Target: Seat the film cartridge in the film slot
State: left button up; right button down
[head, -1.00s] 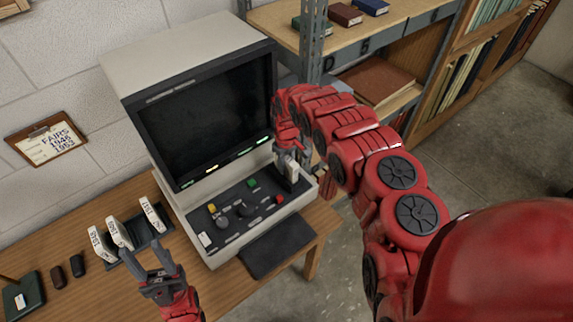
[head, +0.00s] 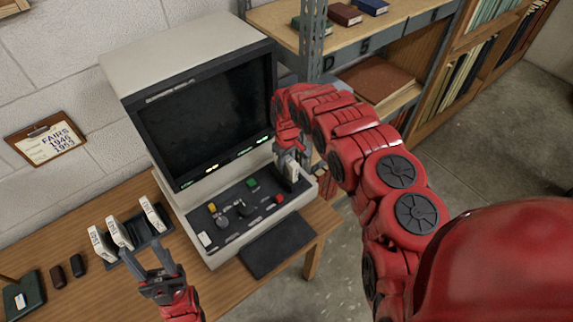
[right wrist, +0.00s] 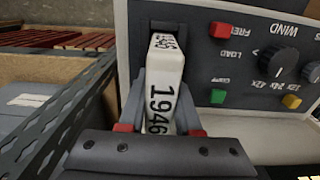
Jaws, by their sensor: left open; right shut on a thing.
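The white film cartridge (right wrist: 163,92), labelled 1946, is held between the fingers of my right gripper (right wrist: 160,128), which is shut on it. In the head view my right gripper (head: 287,160) has the cartridge (head: 291,172) at the right end of the reader's control panel. In the right wrist view the cartridge's far end is at a dark recess (right wrist: 180,26), which looks like the film slot. I cannot tell how deep it sits. My left gripper (head: 151,247) is open and empty, in front of a dark rack (head: 149,233) of white cartridges.
The microfilm reader (head: 190,62) stands on the wooden table (head: 90,291). Knobs and coloured buttons lie left of the held cartridge. A metal shelf post (head: 313,45) rises close behind my right arm. A dark flat pad (head: 277,246) lies before the reader.

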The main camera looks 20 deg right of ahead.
jog(key=shift+f, duration=0.35)
jog(key=shift+r, duration=0.25)
jog(key=shift+r, duration=0.6)
jog(key=shift+f+b, duration=0.4)
jog(key=shift+f, duration=0.45)
dwell(0.8)
jog(key=shift+r, duration=0.25)
jog(key=shift+r+p, duration=0.45)
jog(key=shift+r, duration=0.15)
dwell(0.5)
jog(key=shift+f+b, duration=0.65)
jog(key=shift+f, duration=0.2)
